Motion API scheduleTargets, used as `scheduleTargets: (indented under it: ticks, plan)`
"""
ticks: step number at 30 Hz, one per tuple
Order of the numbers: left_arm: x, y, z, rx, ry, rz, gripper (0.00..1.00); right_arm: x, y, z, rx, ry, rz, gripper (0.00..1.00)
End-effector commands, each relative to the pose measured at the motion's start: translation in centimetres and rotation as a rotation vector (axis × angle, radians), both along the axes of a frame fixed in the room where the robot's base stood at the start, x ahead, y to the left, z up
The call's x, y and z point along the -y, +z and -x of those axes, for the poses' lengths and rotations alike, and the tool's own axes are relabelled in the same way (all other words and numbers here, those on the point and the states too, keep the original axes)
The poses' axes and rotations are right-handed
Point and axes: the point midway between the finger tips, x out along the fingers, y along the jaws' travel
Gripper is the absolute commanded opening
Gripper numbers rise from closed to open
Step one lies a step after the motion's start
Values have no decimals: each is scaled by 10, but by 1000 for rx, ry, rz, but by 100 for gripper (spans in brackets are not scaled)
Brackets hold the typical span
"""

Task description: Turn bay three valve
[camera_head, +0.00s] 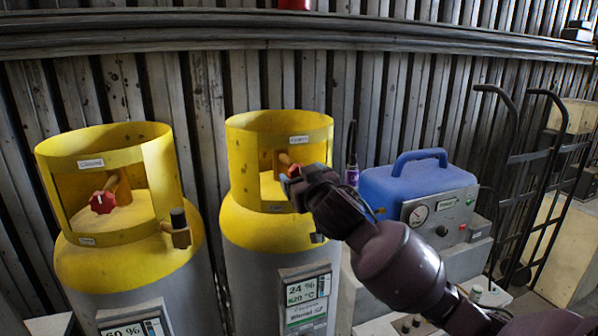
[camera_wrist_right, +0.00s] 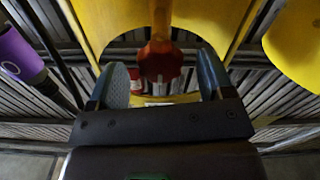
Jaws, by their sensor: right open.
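A yellow-topped grey cylinder (camera_head: 240,215) stands in the middle of the head view. Its red valve knob (camera_head: 296,169) is on an orange stem inside the yellow collar, partly hidden by my right gripper (camera_head: 286,180). In the right wrist view the red knob (camera_wrist_right: 160,62) lies between the two open fingers, with a visible gap on each side. Whether the fingertips reach past the knob is hard to tell. A second such cylinder (camera_head: 125,232) at the left has a red knob (camera_head: 103,202). My left gripper is out of view.
A blue case with a gauge (camera_head: 415,185) sits right of the middle cylinder. A purple canister (camera_head: 352,174) stands between them. A hand truck (camera_head: 530,170) is at the far right. A corrugated wall stands behind.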

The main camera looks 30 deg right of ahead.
Motion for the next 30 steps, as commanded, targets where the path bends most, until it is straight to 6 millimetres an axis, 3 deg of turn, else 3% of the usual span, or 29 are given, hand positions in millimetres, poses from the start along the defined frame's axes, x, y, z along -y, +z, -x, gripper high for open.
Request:
scheduleTargets:
  ticks: [6,16,26,30]
  plan:
    - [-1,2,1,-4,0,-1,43,4,0,-17,0,0,0,74]
    - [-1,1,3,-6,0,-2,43,5,0,-19,0,0,0,74]
    - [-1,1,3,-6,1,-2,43,5,0,-19,-1,0,0,25]
    - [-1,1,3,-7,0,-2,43,5,0,-19,-2,0,4,25]
